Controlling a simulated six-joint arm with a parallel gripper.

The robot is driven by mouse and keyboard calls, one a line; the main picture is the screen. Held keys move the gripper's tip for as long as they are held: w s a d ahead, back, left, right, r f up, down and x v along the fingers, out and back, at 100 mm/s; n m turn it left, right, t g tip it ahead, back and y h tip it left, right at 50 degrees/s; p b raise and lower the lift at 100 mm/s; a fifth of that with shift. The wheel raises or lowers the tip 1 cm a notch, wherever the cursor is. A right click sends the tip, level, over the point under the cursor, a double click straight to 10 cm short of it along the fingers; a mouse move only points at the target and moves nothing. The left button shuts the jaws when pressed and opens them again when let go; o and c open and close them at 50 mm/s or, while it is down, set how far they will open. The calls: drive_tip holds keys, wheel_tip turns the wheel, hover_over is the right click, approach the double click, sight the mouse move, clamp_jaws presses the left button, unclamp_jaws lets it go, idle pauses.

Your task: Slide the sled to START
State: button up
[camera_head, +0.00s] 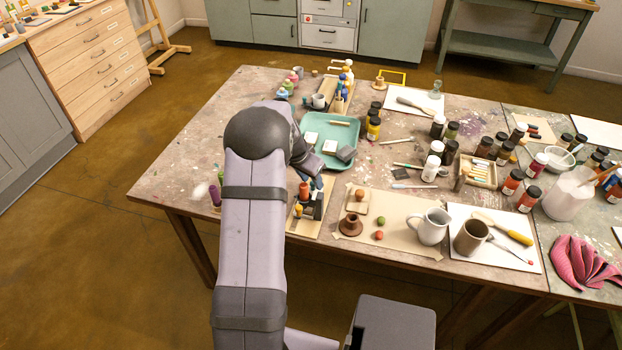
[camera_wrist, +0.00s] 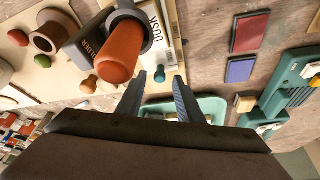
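My gripper (camera_wrist: 159,78) is open, with its two dark fingers apart and a small teal knob (camera_wrist: 160,74) showing between their tips. On that board stand an orange cylinder and dark blocks. In the wrist view the orange cylinder (camera_wrist: 120,58) sits in a dark collar beside a dark grey lettered block (camera_wrist: 89,48) and a pale strip reading DUSK (camera_wrist: 155,28). I cannot tell which part is the sled, and no START mark is readable.
A teal tray (camera_head: 343,121) with pale blocks lies behind my gripper. A tan mat (camera_head: 395,232) with a brown pot (camera_head: 350,225), small balls and a white mug (camera_head: 431,226) lies to the right. A purple cylinder (camera_head: 214,195) stands left of my arm.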

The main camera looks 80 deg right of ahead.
drive_tip(key=shift+r, duration=0.1)
drive_tip(key=b+v, duration=0.1)
drive_tip(key=v, duration=0.6)
idle(0.5)
drive_tip(key=w+a+r+n+t+y+p, duration=0.15)
drive_tip(key=w+a+n, duration=0.45)
drive_tip(key=w+a, duration=0.6)
drive_tip(key=w+a+r+n+t+y+p, duration=0.15)
drive_tip(key=w+a+n, duration=0.5)
drive_tip(key=a, duration=0.85)
drive_tip(key=s+a+n+p, duration=0.1)
drive_tip(key=a+n, duration=0.4)
drive_tip(key=a, duration=0.8)
drive_tip(key=s+a+n+g+y+p, duration=0.1)
drive_tip(key=s+a+n, duration=0.3)
drive_tip(key=a, duration=0.9)
drive_tip(key=shift+r+n, duration=0.45)
